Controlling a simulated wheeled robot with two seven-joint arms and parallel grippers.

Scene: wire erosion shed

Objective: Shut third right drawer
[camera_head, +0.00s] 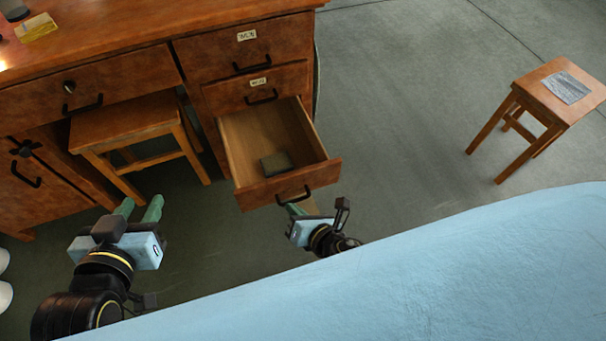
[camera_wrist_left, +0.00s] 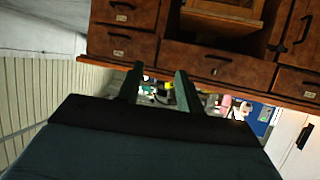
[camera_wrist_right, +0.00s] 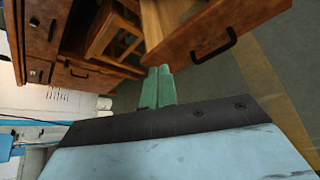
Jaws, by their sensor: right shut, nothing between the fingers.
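The third right drawer (camera_head: 290,188) of the wooden desk stands pulled far out, with a small dark flat object (camera_head: 276,164) lying inside. Its front has a black bar handle (camera_head: 293,194), which also shows in the right wrist view (camera_wrist_right: 214,46). My right gripper (camera_head: 294,209) is shut and empty, just in front of the drawer front near the handle; the head view does not settle whether it touches. In the right wrist view my right fingers (camera_wrist_right: 159,72) are together beside the drawer front. My left gripper (camera_head: 139,203) is open and empty, left of the drawer and apart from the desk.
Two labelled drawers (camera_head: 246,47) sit above the open one; the second seems to stand out slightly. A wooden stool (camera_head: 138,122) is under the desk, left of the drawer. Another stool (camera_head: 557,92) with a grey sheet stands far right. The floor between is clear.

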